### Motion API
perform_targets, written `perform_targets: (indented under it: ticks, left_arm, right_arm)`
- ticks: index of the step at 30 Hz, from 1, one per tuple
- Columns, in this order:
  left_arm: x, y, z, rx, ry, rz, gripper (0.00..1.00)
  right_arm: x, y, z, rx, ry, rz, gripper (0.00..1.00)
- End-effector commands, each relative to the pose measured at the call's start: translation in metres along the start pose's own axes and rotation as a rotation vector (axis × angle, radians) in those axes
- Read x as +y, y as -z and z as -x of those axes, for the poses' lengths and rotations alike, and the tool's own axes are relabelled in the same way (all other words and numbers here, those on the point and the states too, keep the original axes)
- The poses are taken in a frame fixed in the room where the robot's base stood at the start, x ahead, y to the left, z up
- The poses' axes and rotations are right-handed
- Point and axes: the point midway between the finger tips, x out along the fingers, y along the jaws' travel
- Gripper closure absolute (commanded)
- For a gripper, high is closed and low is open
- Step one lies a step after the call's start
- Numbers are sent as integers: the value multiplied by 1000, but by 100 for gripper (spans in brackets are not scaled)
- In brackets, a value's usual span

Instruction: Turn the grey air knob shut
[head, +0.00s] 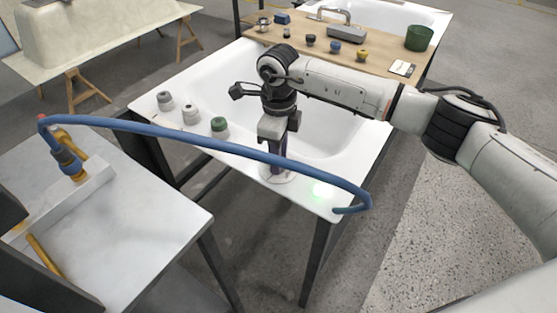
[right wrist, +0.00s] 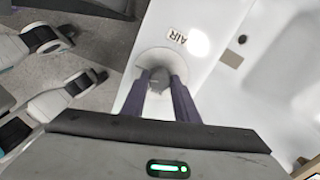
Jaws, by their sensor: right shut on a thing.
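The grey air knob (right wrist: 160,78) stands on a pale round base on the white tub rim, beside a printed "AIR" label (right wrist: 177,36). In the right wrist view it sits between the two dark fingers of my right gripper (right wrist: 159,92), which is shut on it. In the head view my right gripper (head: 279,160) points down at the near rim of the tub, and its fingers mostly hide the knob; part of the round base (head: 278,176) shows below. My left gripper is not in view.
A blue hose (head: 215,143) arches from a fitting on the left table (head: 130,225) across to the tub rim. Two grey knobs (head: 190,114) and a green knob (head: 220,126) stand further left on the rim. A wooden board (head: 300,60) spans behind.

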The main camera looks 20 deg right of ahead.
Motion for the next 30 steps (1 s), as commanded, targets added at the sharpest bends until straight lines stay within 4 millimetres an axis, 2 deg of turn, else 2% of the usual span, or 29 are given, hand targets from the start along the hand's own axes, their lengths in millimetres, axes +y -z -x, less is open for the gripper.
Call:
perform_targets:
  ticks: [6,18,30]
  left_arm:
    - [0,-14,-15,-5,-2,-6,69]
    - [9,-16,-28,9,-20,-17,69]
    - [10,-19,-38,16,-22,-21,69]
  right_arm:
    - [-1,0,-3,-1,4,208,95]
    - [0,0,-2,-1,2,588,95]
    - [0,-1,-1,-1,3,959,95]
